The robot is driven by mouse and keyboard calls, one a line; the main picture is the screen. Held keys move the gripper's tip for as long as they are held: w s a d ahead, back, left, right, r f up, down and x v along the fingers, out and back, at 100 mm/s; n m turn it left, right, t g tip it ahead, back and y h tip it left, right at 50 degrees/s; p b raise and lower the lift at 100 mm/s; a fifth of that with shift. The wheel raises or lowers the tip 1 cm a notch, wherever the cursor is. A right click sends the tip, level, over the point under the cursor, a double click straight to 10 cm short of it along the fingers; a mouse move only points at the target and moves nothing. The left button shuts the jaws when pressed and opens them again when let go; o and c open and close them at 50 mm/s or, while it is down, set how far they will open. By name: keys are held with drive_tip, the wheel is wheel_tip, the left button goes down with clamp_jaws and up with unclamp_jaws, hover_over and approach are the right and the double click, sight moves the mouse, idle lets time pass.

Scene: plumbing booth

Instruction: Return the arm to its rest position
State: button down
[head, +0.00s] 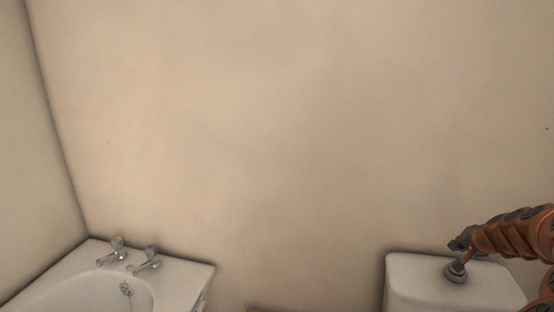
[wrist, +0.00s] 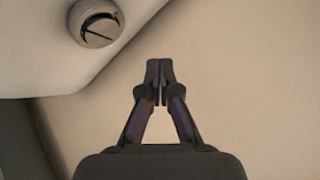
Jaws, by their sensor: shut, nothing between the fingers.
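My gripper (wrist: 160,68) is shut and empty in the wrist view, its two fingertips together in front of the beige wall. In the head view my orange arm reaches in from the right edge, and my gripper (head: 459,243) shows small and dark at its end. There it appears at the round metal button (head: 456,271) on top of the white cistern (head: 420,268). In the wrist view the button (wrist: 97,22) is at the upper left, apart from the fingertips.
A white basin (head: 185,275) with two taps (head: 117,247) (head: 151,254) stands at the lower left. The beige wall (head: 280,120) fills the background. A brownish edge (head: 285,309) shows at the bottom between basin and cistern.

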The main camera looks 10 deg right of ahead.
drive_tip(key=a+r+n+g+y+p, duration=0.1)
drive_tip(key=a+r+n+y, duration=0.15)
drive_tip(key=a, duration=0.75)
drive_tip(key=a+r+n+y+p, duration=0.1)
drive_tip(key=a+r+n, duration=0.15)
drive_tip(key=a, duration=0.65)
drive_tip(key=s+a+r+n+g+y+p, duration=0.1)
drive_tip(key=s+a+r+g, duration=0.1)
drive_tip(key=s+a, duration=0.45)
drive_tip(key=s+a+r+n+g+p, duration=0.1)
drive_tip(key=s+a+r+n, duration=0.15)
drive_tip(key=a, duration=0.65)
drive_tip(key=s+a+n+g+h+p, duration=0.1)
drive_tip(key=s+a+g, duration=0.2)
drive_tip(key=s, duration=1.2)
drive_tip(key=s+a+n+g+h+p, duration=0.1)
drive_tip(key=s+a+g+p, duration=0.1)
drive_tip(key=s, duration=1.2)
drive_tip(key=shift+s+a+r+n+g+h, duration=0.35)
drive_tip(key=shift+a+g, duration=0.45)
drive_tip(key=shift+a, duration=0.25)
